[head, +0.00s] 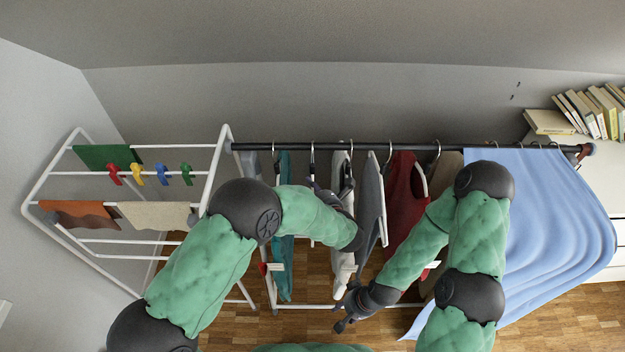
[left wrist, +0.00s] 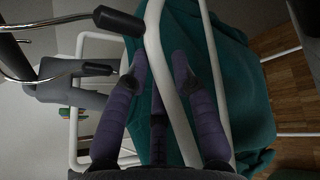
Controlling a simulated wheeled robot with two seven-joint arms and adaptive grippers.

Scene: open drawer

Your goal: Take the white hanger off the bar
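The white hanger (left wrist: 157,50) shows in the left wrist view with its black neck (left wrist: 118,20) and metal hook at the upper left. In the head view its hook and dark neck (head: 312,166) hang on the dark bar (head: 400,147), and my left arm hides most of its body. My left gripper (left wrist: 160,62) is open, with one purple finger on each side of the hanger's white frame; whether either touches it I cannot tell. It also shows in the head view (head: 322,192), partly hidden by my arm. My right gripper (head: 341,314) is low in front of the rack, apparently open and empty.
A teal garment (head: 285,225) hangs left of the white hanger; white (head: 342,265), grey (head: 371,195) and red (head: 402,190) garments hang to its right. A white drying rack (head: 50,180) stands left.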

